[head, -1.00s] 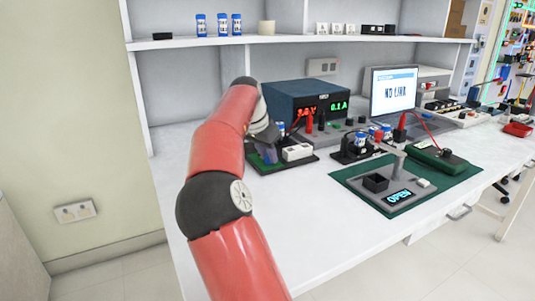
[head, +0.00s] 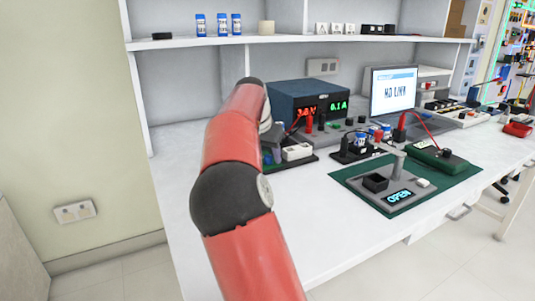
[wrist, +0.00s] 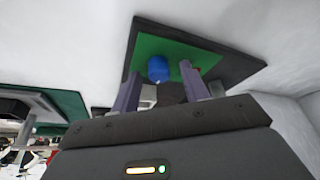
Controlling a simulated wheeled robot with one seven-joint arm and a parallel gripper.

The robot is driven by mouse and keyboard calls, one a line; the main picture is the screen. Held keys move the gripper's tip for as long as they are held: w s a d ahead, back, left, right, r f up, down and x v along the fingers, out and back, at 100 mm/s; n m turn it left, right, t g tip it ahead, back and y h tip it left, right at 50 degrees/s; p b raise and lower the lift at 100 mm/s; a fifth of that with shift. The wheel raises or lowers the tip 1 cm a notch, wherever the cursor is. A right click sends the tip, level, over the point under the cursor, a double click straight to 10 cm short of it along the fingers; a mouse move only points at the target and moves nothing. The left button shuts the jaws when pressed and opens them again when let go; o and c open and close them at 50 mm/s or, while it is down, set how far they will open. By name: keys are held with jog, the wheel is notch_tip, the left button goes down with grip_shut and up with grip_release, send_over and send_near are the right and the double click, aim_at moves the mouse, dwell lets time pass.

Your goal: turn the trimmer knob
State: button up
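In the wrist view a small blue knob (wrist: 158,69), which looks like the trimmer knob, stands on a green board (wrist: 176,47) set on a dark base. My gripper (wrist: 161,70) is open. Its two grey fingers are apart, one to each side of the knob, with visible gaps, and I see no contact. The depth between fingertips and knob is hard to judge. In the head view my red arm hides the knob and most of the gripper; part of the board's base (head: 302,162) shows to the right of it.
A white block (head: 297,151) sits on the same base. A power supply (head: 292,95) with lit readouts stands behind it. A black stand with blue parts (head: 355,148) and a green mat with an "OPEN" display (head: 398,196) lie to the right. The bench front is clear.

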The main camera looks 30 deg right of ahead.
jog(key=v, duration=0.7)
jog(key=shift+r, duration=0.4)
jog(key=shift+s+a, duration=0.1)
